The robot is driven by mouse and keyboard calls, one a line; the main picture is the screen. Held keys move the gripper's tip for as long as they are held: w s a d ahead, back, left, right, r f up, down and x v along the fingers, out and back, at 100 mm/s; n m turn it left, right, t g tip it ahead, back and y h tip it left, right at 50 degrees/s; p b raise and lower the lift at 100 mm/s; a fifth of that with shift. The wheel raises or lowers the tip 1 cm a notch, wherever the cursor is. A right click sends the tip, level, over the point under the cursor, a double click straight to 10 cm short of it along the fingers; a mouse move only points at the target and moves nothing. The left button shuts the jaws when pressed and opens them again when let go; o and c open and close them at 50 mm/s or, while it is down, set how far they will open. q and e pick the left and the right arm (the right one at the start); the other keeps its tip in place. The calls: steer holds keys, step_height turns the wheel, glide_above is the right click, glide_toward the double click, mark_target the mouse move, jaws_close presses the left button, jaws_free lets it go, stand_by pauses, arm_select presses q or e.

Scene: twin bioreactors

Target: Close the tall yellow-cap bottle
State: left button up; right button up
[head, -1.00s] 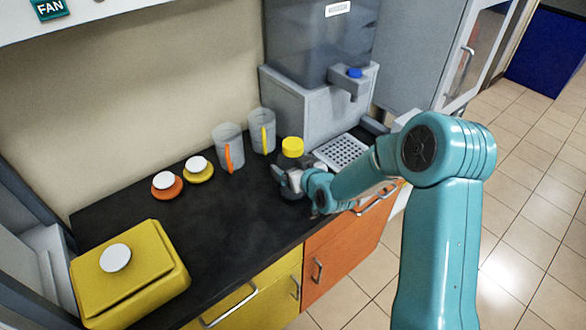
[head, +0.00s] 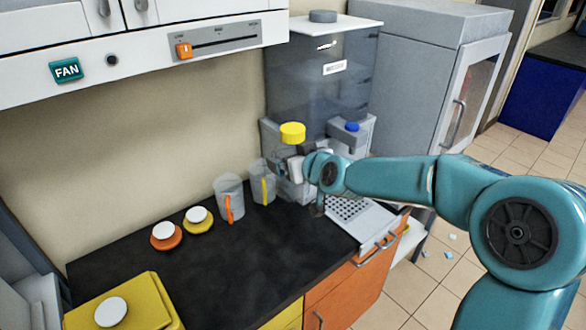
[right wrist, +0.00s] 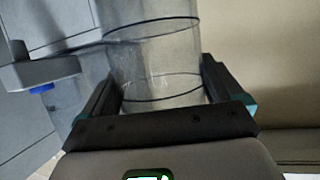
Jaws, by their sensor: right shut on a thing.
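The tall bottle is clear, with a yellow cap (head: 292,132) on its top. My right gripper (head: 297,172) is shut around the bottle's body and holds it roughly upright above the counter, in front of the dispenser. In the right wrist view the clear body (right wrist: 155,60) stands between the two fingers (right wrist: 163,95). The cap is outside that view. I cannot tell how tightly the cap sits. My left gripper is not in view.
Two clear mugs, with orange (head: 229,197) and yellow (head: 262,183) handles, stand left of the bottle. Behind it is a dispenser (head: 320,85) with a blue-buttoned spout (head: 350,130). A yellow box (head: 140,300) stands at front left. The middle of the black counter (head: 240,255) is clear.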

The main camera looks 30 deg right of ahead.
steer(key=shift+r, duration=0.25)
stand_by(0.4)
steer(key=s+a+f, duration=0.1)
steer(key=a+f, duration=0.7)
steer(key=s+a+f+n+y, duration=0.1)
steer(key=s+a+f, duration=0.1)
steer(key=a+f, duration=0.5)
steer(key=shift+s+a+f+y, duration=0.3)
steer(key=shift+a+f, duration=0.1)
steer(key=shift+a, duration=0.2)
steer(key=shift+w, duration=0.1)
steer(key=shift+a, duration=0.1)
